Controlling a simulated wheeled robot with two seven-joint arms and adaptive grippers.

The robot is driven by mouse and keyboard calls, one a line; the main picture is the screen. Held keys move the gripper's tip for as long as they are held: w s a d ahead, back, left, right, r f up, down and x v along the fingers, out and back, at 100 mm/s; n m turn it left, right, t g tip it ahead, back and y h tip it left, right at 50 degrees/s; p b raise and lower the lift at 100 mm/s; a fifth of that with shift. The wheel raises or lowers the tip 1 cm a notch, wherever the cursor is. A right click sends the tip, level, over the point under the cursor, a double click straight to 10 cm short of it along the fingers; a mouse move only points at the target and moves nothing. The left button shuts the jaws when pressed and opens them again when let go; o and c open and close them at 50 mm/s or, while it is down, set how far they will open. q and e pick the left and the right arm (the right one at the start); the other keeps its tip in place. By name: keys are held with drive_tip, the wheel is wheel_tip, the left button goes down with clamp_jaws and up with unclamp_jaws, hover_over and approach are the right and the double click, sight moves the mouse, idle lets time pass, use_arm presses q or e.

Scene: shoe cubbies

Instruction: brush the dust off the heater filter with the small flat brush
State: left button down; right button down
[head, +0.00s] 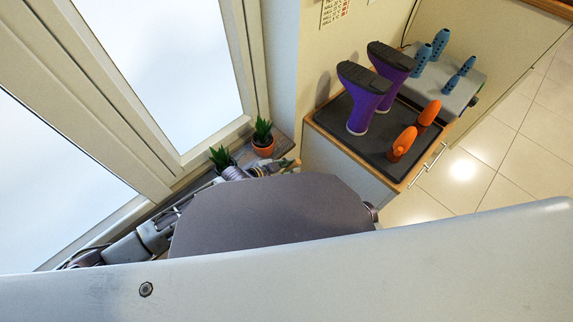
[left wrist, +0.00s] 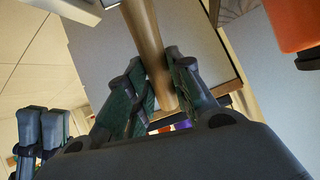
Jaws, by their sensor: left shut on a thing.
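My left gripper (head: 278,166) is partly visible in the head view, just past the dark edge of my own body. In the left wrist view, my left gripper (left wrist: 158,90) is shut on a tan, round wooden handle (left wrist: 146,35), which I take to be the brush's. The handle runs out of the top of that view, so no bristles show. A tan tip of the handle (head: 293,164) shows in the head view. My right gripper (left wrist: 40,135) seems to be the dark pair of fingers at the left wrist view's left; its opening is unclear. I cannot make out the heater filter.
Two potted plants (head: 263,138) stand on the window sill close by my left gripper. To the right, a cabinet with a dark tray (head: 345,118) holds purple boots (head: 360,100) and orange pieces (head: 402,143). A grey unit with blue pegs (head: 455,90) is beyond. Tiled floor is clear at right.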

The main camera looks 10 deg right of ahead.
use_arm(q)
drive_tip(key=shift+s+f, duration=0.1)
drive_tip(key=shift+s, duration=0.05)
drive_tip(key=shift+s+a+p, duration=0.4)
drive_tip(key=shift+s+a, duration=0.05)
drive_tip(key=shift+a, duration=0.2)
drive_tip(key=shift+s+a+p, duration=0.35)
drive_tip(key=shift+s+a, duration=0.1)
drive_tip(key=shift+a, duration=0.2)
drive_tip(key=shift+a, duration=0.15)
drive_tip(key=shift+s+a+p, duration=0.45)
drive_tip(key=shift+s+a, duration=0.5)
drive_tip(key=shift+a, duration=0.25)
drive_tip(key=shift+s+a+p, duration=0.2)
drive_tip(key=shift+s+a, duration=0.3)
drive_tip(key=shift+a, duration=0.15)
drive_tip(key=shift+s+a+p, duration=0.2)
drive_tip(key=shift+s+a, duration=0.25)
drive_tip(key=shift+a, duration=0.2)
drive_tip(key=shift+s+a, duration=0.1)
